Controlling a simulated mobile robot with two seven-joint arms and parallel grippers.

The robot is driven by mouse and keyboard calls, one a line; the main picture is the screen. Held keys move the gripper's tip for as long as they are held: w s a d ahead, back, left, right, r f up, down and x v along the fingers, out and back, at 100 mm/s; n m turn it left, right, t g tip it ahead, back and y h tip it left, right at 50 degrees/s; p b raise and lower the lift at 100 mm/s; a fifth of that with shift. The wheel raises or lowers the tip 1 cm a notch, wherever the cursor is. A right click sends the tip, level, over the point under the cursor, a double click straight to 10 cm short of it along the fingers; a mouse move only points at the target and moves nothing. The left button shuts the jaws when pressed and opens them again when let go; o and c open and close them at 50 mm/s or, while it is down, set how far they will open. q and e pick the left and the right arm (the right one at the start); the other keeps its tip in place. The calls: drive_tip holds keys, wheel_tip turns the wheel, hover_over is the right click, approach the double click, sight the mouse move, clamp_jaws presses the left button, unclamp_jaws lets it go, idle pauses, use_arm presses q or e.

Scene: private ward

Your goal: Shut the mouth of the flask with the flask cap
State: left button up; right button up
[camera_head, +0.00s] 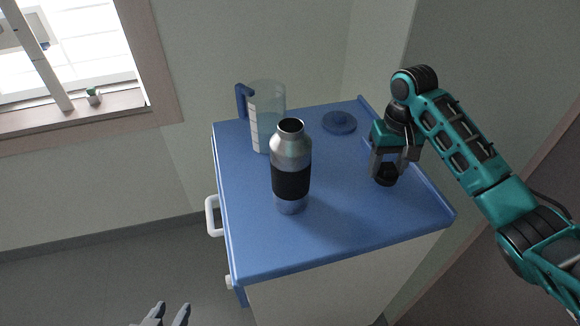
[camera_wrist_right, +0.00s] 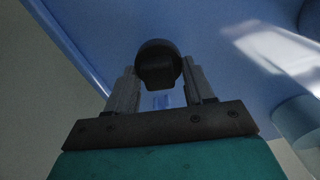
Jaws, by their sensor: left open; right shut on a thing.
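A silver flask (camera_head: 291,153) with a black band stands upright on the blue cabinet top, its mouth open and facing up. The black flask cap (camera_head: 386,176) is between the fingers of my right gripper (camera_head: 393,163), at the right side of the cabinet top. The cap also shows in the right wrist view (camera_wrist_right: 158,65), between the fingertips of the right gripper (camera_wrist_right: 161,90). My right gripper is shut on the cap, to the right of the flask and apart from it. My left gripper (camera_head: 172,314) is open and empty at the bottom edge, in front of the cabinet. Most of it is out of frame.
A clear measuring jug (camera_head: 267,105) with a blue handle stands behind and left of the flask. A round blue lid (camera_head: 339,122) lies at the back of the blue cabinet top (camera_head: 335,230). The front of the top is clear. A raised edge runs along the right side.

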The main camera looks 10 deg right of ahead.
drive_tip(key=shift+r, duration=0.85)
idle(0.3)
drive_tip(key=shift+r, duration=2.4)
drive_tip(key=shift+a+r, duration=0.1)
drive_tip(key=shift+a, duration=0.15)
drive_tip(key=s+a+r+n, duration=0.1)
drive_tip(key=s+a, duration=0.6)
drive_tip(key=a, duration=0.3)
drive_tip(key=shift+a+r, duration=0.35)
drive_tip(key=shift+r, duration=0.05)
drive_tip(key=shift+s+a, duration=0.1)
drive_tip(key=shift+s, duration=0.05)
